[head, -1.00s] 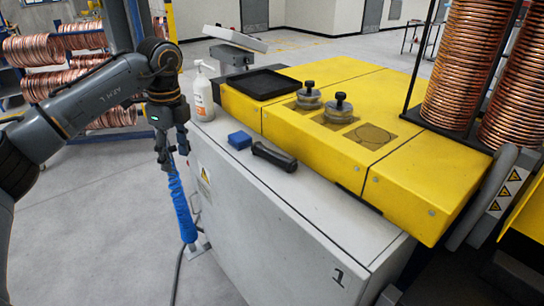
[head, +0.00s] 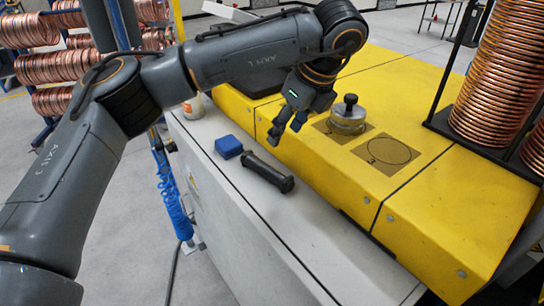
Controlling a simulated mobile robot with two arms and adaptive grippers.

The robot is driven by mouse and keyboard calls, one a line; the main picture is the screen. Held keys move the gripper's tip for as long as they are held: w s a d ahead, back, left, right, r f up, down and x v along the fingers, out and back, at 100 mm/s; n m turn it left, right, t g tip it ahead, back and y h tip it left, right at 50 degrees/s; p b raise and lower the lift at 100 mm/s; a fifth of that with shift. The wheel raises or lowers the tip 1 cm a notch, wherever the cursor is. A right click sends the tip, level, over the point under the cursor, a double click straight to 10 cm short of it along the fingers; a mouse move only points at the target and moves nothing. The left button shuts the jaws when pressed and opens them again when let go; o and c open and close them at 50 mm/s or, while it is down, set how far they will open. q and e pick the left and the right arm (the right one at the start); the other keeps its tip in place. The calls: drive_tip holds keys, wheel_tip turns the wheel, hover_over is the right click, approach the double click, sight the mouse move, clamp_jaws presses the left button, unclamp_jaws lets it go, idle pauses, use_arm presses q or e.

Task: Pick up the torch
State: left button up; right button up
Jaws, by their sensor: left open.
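The torch (head: 267,171) is a black cylinder with a wider head at its right end. It lies on the light grey cabinet top (head: 290,225), beside the front wall of the yellow machine. My left gripper (head: 286,139) is open and empty. It points down above and just behind the torch, close to the yellow machine's edge, and appears apart from the torch. My right gripper is not in view.
A blue block (head: 229,146) lies just left of the torch. The yellow machine (head: 345,180) rises behind it, with a knobbed metal weight (head: 348,118) on top. My arm partly hides a white bottle (head: 193,107). The cabinet top right of the torch is clear.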

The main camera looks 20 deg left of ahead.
sight(267, 166)
use_arm(q)
drive_tip(key=f, duration=0.1)
drive_tip(key=s+a+f, duration=0.1)
drive_tip(key=f, duration=0.1)
drive_tip(key=shift+s+a+f, duration=0.15)
drive_tip(key=shift+a+f, duration=0.05)
drive_tip(key=shift+a, duration=0.05)
drive_tip(key=x, duration=0.2)
drive_tip(key=shift+f+p, duration=0.3)
drive_tip(key=shift+p, duration=0.05)
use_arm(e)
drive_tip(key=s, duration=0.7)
use_arm(q)
drive_tip(key=shift+w+p+x, duration=0.25)
drive_tip(key=shift+p+x, duration=0.2)
drive_tip(key=shift+x, duration=0.8)
drive_tip(key=p+x, duration=0.2)
drive_tip(key=x, duration=0.1)
drive_tip(key=shift+w+a+f, duration=0.1)
drive_tip(key=shift+a, duration=0.1)
drive_tip(key=shift+w+a+f, duration=0.1)
drive_tip(key=shift+f, duration=0.25)
drive_tip(key=c, duration=0.8)
clamp_jaws()
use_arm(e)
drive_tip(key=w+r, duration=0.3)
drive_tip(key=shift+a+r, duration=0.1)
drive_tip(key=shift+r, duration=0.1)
